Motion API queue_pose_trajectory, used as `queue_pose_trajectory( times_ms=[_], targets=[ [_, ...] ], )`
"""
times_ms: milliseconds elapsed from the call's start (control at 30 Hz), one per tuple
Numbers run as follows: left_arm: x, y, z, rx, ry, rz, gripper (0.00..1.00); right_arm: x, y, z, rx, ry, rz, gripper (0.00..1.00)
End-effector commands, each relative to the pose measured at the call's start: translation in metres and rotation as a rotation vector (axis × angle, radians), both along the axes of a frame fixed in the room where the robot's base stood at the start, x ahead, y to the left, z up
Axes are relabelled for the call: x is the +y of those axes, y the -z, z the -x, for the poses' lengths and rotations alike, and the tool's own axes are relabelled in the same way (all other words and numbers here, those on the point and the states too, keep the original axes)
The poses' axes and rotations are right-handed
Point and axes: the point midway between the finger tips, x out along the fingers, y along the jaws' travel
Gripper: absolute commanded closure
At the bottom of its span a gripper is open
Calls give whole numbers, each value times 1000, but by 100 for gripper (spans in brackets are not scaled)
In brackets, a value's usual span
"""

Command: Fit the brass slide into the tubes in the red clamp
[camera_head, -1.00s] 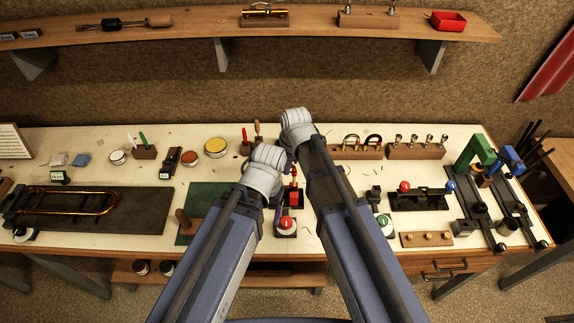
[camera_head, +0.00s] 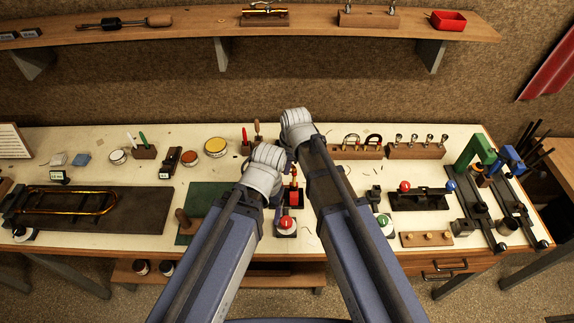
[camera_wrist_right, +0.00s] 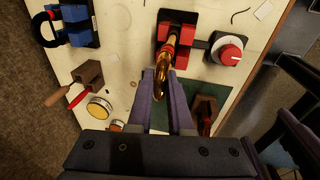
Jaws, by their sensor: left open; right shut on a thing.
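The red clamp (camera_head: 292,197) stands at the bench's front middle, and it shows in the right wrist view (camera_wrist_right: 182,28). Brass tubing (camera_wrist_right: 172,44) lies between its red jaws. My right gripper (camera_wrist_right: 161,78) is shut on the brass slide (camera_wrist_right: 162,75), whose curved end shows between the fingers, close to the clamp. The slide lines up with the tubes, but I cannot tell how far its legs are inside them. My left gripper (camera_head: 264,168) is open at the left of the clamp in the head view; its fingers are mostly hidden by its wrist.
A red-knobbed block (camera_wrist_right: 229,52) sits beside the clamp. A green mat (camera_head: 199,205) and a dark tray (camera_head: 145,212) with a long brass slide lie to the left. Wooden racks (camera_head: 415,151) and green and blue fixtures (camera_head: 475,154) stand to the right.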

Motion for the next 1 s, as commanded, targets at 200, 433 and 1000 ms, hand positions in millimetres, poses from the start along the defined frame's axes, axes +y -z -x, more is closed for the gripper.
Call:
queue_pose_trajectory(
  times_ms=[200, 433, 1000],
  targets=[
    [0, 7, 0, 0, 0, 0, 24, 0, 7, 0, 0, 0, 0, 100],
    [0, 12, 0, 0, 0, 0, 24, 0, 12, 0, 0, 0, 0, 100],
    [0, 26, 0, 0, 0, 0, 24, 0, 26, 0, 0, 0, 0, 100]
  ],
)
